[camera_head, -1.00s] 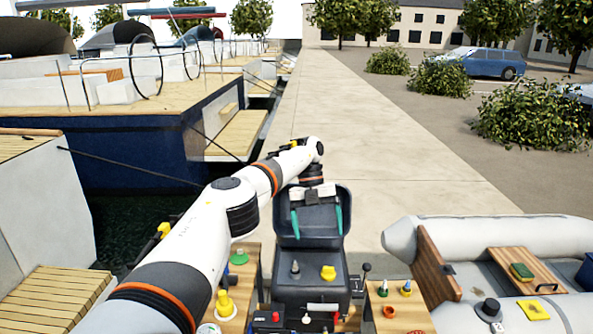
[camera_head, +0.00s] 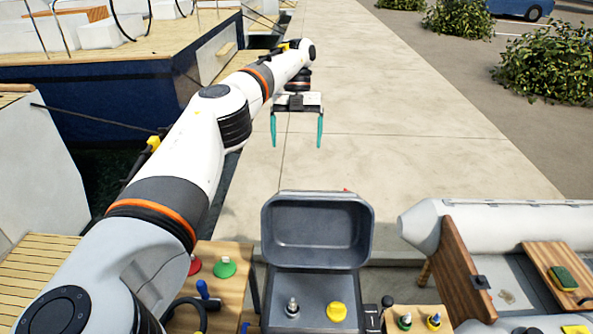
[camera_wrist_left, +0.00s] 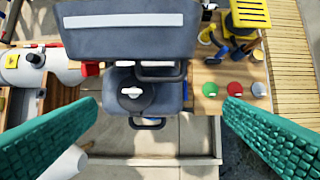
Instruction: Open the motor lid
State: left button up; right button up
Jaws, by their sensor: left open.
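The dark grey motor lid (camera_head: 317,232) stands raised at the back of the motor housing (camera_head: 310,318), its hollow inner side facing me. The opened housing shows a grey knob and a yellow cap on top. My left gripper (camera_head: 297,145) is open and empty, with two teal fingers pointing down. In the head view it appears above and beyond the lid, apart from it. In the left wrist view both fingers of the gripper (camera_wrist_left: 160,102) are spread wide with nothing between them. A dark grey cover with a pale stripe (camera_wrist_left: 130,22) fills the top there. My right gripper is not in view.
A wooden board with red and green knobs (camera_head: 224,267) lies left of the motor. A grey inflatable boat (camera_head: 520,222) is at the right. The concrete quay (camera_head: 400,130) behind the lid is clear. A blue-hulled boat (camera_head: 110,110) lies at the left.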

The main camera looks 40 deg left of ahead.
pick_arm(q)
jog(key=x, duration=1.2)
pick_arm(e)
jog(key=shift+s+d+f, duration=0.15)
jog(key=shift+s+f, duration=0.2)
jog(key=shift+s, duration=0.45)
pick_arm(q)
jog(key=shift+s+d, duration=0.1)
